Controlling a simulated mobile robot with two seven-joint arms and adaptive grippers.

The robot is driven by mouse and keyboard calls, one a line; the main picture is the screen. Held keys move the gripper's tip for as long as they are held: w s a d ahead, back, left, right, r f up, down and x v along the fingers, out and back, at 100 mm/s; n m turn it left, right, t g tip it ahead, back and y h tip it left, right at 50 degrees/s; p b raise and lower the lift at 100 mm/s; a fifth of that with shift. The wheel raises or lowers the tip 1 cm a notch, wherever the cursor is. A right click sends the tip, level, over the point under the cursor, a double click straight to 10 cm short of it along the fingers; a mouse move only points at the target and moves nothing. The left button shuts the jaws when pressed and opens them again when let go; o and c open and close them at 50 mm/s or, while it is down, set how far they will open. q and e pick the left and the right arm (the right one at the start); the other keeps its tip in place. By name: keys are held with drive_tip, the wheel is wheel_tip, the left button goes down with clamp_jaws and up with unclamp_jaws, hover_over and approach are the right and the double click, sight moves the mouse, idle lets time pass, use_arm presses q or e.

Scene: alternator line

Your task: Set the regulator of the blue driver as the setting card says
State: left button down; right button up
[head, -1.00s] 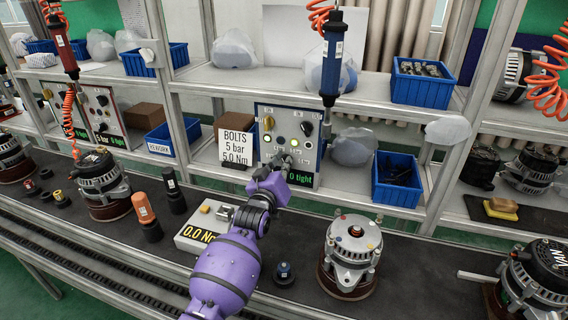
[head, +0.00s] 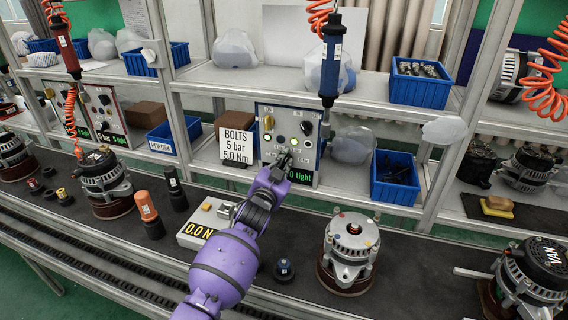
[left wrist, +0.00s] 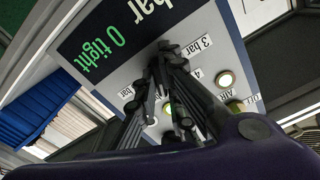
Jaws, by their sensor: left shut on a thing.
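The blue driver (head: 331,72) hangs upright from an orange coiled hose, in front of its grey control panel (head: 263,147). The setting card (head: 237,147) left of the panel reads BOLTS, 5 bar, 5.0 Nm. My left gripper (head: 284,158) is at the lower middle of the panel, shut on the regulator knob, which its fingers hide. In the left wrist view the fingers (left wrist: 168,85) meet the panel face near a "3 bar" label and partly covered labels. The panel's display (left wrist: 110,38) reads "0 tight" after a partly cut "bar". My right gripper is out of view.
The panel also carries a yellow knob (head: 268,122), a black knob (head: 306,128) and lit lamps. A blue bin (head: 396,180) stands to its right. On the bench are an alternator (head: 350,250) and a torque readout (head: 195,231). A red driver (head: 62,45) hangs at left.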

use_arm(q)
drive_tip(key=shift+f+m, duration=0.1)
drive_tip(key=shift+m, duration=0.5)
drive_tip(key=c, duration=1.9)
unclamp_jaws()
drive_tip(key=shift+o, duration=0.2)
drive_tip(key=shift+s, duration=0.2)
drive_tip(key=v, duration=1.1)
drive_tip(key=shift+s, duration=0.35)
drive_tip(key=shift+a, duration=0.2)
